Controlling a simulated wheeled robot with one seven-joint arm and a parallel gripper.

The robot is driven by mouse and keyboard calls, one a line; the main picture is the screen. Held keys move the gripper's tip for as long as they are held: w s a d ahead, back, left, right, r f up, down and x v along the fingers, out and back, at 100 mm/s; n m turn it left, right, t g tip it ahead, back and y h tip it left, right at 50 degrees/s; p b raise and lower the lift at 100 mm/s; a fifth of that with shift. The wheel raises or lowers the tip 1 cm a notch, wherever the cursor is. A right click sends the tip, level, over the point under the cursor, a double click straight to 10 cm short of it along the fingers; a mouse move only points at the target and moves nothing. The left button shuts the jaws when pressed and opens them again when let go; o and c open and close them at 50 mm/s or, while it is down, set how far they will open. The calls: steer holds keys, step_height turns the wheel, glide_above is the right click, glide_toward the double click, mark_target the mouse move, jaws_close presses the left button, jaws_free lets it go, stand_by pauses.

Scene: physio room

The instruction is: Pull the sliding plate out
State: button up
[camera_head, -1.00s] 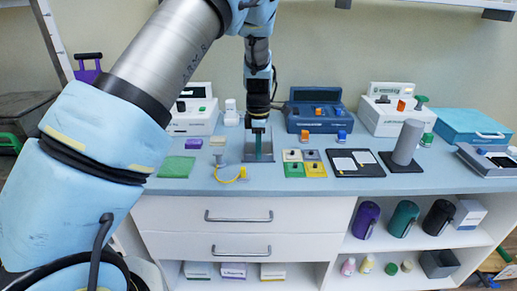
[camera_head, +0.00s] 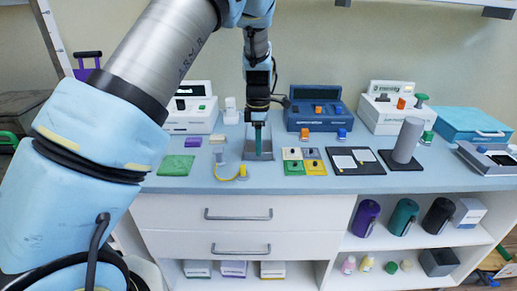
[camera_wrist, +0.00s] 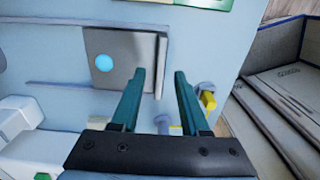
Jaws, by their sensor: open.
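The sliding plate (camera_wrist: 112,60) is a flat grey square with a round light-blue spot, set between two rails on the pale blue worktop in the wrist view. A raised grey lip (camera_wrist: 162,65) runs along its right edge. In the head view the grey plate (camera_head: 250,153) is partly hidden by my gripper (camera_head: 258,153), which points down over it. My gripper's teal fingers (camera_wrist: 158,76) are open and empty, with the lip between them in the wrist view. I cannot tell whether either finger touches it.
A blue device (camera_head: 312,112) stands behind to the right. A yellow-ended cable piece (camera_head: 232,176) lies just left of the plate, and a board of coloured tiles (camera_head: 304,160) lies right. White drawers (camera_head: 238,232) are below the worktop. The worktop's front strip is mostly clear.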

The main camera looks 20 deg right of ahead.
step_height(320, 180, up, 9)
steer(key=b, duration=0.2)
steer(key=shift+r, duration=0.15)
stand_by(0.3)
steer(key=w+a+m, duration=0.2)
steer(key=a+m, duration=0.1)
steer(key=a, duration=0.9)
steer(key=s+a+f+m, duration=0.1)
steer(key=s+a+m, duration=0.4)
steer(key=a, duration=0.7)
steer(key=s+a+f+m+t, duration=0.1)
steer(key=s+a+m, duration=0.5)
steer(key=a, duration=0.6)
steer(key=shift+s+a+t, duration=0.25)
steer(key=shift+s+t, duration=0.05)
steer(key=shift+s, duration=0.75)
